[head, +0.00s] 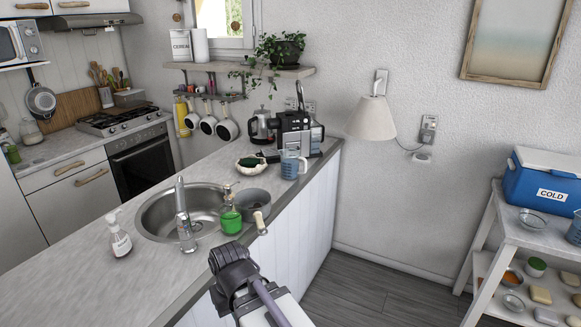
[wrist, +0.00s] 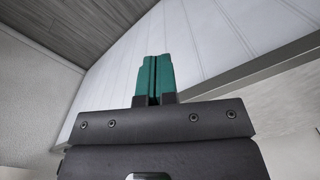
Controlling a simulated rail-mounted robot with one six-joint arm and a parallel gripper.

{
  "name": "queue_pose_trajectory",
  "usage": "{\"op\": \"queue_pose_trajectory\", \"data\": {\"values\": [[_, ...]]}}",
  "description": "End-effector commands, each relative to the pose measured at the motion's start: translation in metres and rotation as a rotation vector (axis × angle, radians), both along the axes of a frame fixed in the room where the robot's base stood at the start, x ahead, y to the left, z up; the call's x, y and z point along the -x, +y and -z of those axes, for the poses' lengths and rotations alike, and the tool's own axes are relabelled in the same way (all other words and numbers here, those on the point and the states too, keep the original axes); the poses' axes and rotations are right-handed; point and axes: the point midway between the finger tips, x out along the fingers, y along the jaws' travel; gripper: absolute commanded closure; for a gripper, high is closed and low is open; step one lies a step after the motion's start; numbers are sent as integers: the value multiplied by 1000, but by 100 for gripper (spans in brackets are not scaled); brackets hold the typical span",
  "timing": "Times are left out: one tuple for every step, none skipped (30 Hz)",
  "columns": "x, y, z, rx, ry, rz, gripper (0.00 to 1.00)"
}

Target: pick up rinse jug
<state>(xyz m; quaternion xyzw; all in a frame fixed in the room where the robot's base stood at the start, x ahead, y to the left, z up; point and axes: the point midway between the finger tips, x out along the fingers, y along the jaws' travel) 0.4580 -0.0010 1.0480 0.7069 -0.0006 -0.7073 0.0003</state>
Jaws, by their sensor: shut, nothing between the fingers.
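A blue-tinted clear jug (head: 291,164) stands upright on the counter, in front of the coffee machine. A second bluish jug (head: 575,229) stands on the cart at the right edge of the head view, partly cut off. Neither carries a readable label, so I cannot tell by name which is the rinse jug. My gripper's teal fingers (wrist: 154,60) are shut together and empty in the wrist view, against white panelling and floor. No jug shows in that view. In the head view my arm is at the counter's front edge, well short of both jugs; the fingers are not clearly visible there.
The counter (head: 105,275) holds a sink (head: 165,215), a soap bottle (head: 119,238), a green container (head: 231,220), a grey pan (head: 252,200), a bowl (head: 250,165) and a coffee machine (head: 295,130). A blue cooler (head: 545,180) sits on the cart. Floor (head: 370,290) between is clear.

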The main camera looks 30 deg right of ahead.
Motion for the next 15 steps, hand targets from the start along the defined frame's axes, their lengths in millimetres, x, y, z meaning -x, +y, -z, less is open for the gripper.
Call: {"op": "queue_pose_trajectory", "data": {"values": [[0, 0, 0, 0, 0, 0, 100], [0, 0, 0, 0, 0, 0, 100], [0, 0, 0, 0, 0, 0, 100], [0, 0, 0, 0, 0, 0, 100], [0, 0, 0, 0, 0, 0, 100], [0, 0, 0, 0, 0, 0, 100], [0, 0, 0, 0, 0, 0, 100], [0, 0, 0, 0, 0, 0, 100], [0, 0, 0, 0, 0, 0, 100], [0, 0, 0, 0, 0, 0, 100], [0, 0, 0, 0, 0, 0, 100], [0, 0, 0, 0, 0, 0, 100], [0, 0, 0, 0, 0, 0, 99], [0, 0, 0, 0, 0, 0, 96], [0, 0, 0, 0, 0, 0, 92]]}}
